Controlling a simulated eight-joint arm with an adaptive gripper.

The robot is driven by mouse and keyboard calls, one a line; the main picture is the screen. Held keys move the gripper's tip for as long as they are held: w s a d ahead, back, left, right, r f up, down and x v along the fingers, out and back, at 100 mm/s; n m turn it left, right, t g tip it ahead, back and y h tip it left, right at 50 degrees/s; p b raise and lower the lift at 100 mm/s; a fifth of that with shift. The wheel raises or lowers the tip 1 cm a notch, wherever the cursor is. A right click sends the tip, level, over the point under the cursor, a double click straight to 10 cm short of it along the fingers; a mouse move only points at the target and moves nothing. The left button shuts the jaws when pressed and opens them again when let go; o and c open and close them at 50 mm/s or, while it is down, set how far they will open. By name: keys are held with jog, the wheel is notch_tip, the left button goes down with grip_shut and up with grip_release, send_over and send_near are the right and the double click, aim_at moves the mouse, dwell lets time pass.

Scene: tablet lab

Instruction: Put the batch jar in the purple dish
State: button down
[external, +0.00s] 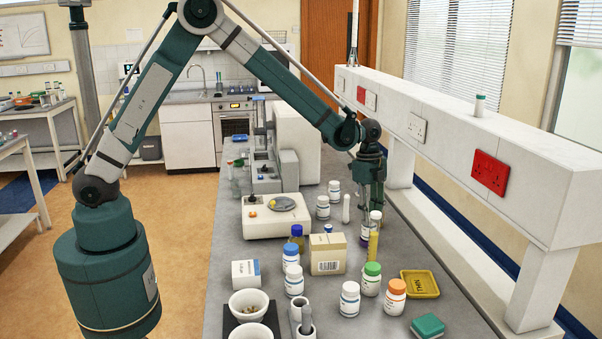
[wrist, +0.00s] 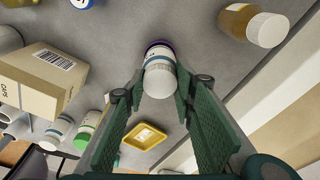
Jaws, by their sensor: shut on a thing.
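My gripper (wrist: 158,88) is shut on a jar, with a finger on each side of it. The jar (wrist: 158,72) has a white end facing the wrist camera and a pale body with a blue band. A dark purple edge shows at its far end, and I cannot tell whether that belongs to the jar or to something under it. In the external view my gripper (external: 368,205) points down over the bench, and a purple and white part (external: 363,238) shows below it, partly hidden by a yellow vial. No purple dish is clearly visible.
A cardboard box (external: 328,254) is to the left. Several capped jars, a yellow tray (external: 420,284) and a green block (external: 428,326) lie nearer the camera. A white raised ledge (external: 455,135) runs along the right.

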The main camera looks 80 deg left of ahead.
jog(key=shift+f+b, duration=0.45)
jog(key=shift+f, duration=0.05)
jog(key=c, duration=1.9)
grip_release()
jog(key=shift+r, duration=0.15)
jog(key=shift+r+p, duration=0.55)
jog(key=shift+p, duration=0.05)
notch_tip(320, 180, up, 12)
jog(key=a, duration=0.1)
jog(key=shift+s+a+f+b, duration=0.15)
jog(key=shift+s+f+b, duration=0.1)
jog(key=shift+s+b, duration=0.1)
jog(key=shift+r, duration=0.1)
